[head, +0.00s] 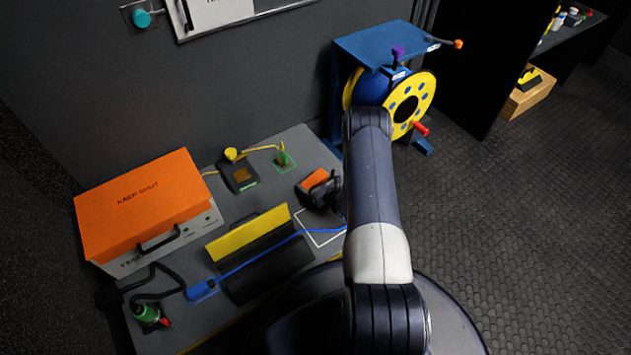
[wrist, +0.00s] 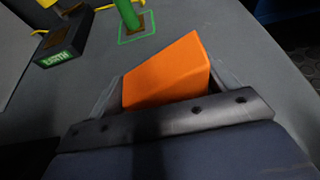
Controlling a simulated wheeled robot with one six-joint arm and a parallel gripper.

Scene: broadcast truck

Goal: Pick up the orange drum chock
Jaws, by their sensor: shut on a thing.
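The orange drum chock (wrist: 165,77) is a wedge with a sloping top, seen large in the wrist view between my gripper's fingers. In the head view the orange chock (head: 313,179) shows above the grey table, partly hidden by my gripper (head: 322,187). My gripper (wrist: 165,90) is shut on the chock, with a finger at each side of it. The chock's lower part is hidden behind the gripper body. I cannot tell whether it touches the table.
An orange-lidded case (head: 146,205) stands at the table's left. A yellow and black holder (head: 250,235) with a blue cable is nearer. A small black EARTH box (head: 238,175) and a green post (head: 283,160) stand behind. A blue stand holds a yellow drum (head: 425,92).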

